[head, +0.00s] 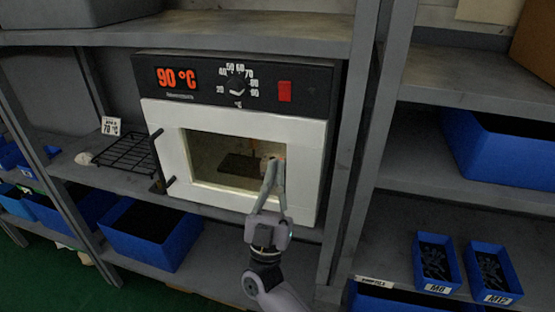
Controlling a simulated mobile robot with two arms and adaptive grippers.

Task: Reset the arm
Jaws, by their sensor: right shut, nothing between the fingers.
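My right gripper (275,178) is shut and empty. It points up in front of the oven door (306,160), over the right part of its window. I cannot tell whether the fingertips touch the door. My right arm comes up from the bottom of the head view. My left gripper is not in view. The oven (210,85) stands on a grey shelf, with a red "90 °C" display, a black dial and a red switch. Its white door looks closed. Through the window, a dark tray-like shape (240,165) shows; its details are unclear.
A black wire rack (126,153) and a "70 °C" card (111,126) are left of the oven. Blue bins sit on the shelves, including a large one (500,150) and small M8 (435,262) and M12 (492,273) bins. A grey shelf post (358,140) stands right of the oven.

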